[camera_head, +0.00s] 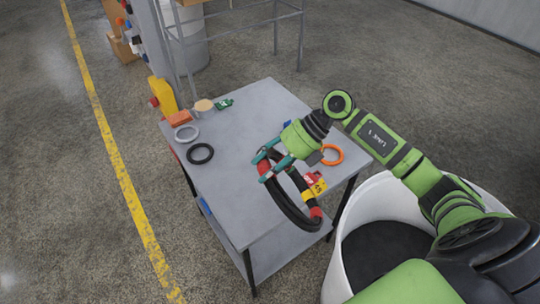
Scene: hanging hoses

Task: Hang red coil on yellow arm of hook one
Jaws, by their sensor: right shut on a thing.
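A large dark coil with red bands and a yellow tag (291,211) hangs tilted from my right gripper (264,167). It is the coil in view with red on it. The gripper's teal fingers are shut on its upper left part, above the grey table. The coil's lower end reaches the table's front right edge; I cannot tell whether it touches. A post (147,38) with small coloured parts stands at the upper left, beyond the table. Hook one and its yellow arm cannot be made out there. My left gripper is out of view.
The grey table (235,130) carries a black ring (200,153), a grey ring (187,133), an orange ring (333,154), an orange block (179,118) and small items at the back left. A white bin (345,240) stands at the right. Open floor lies left.

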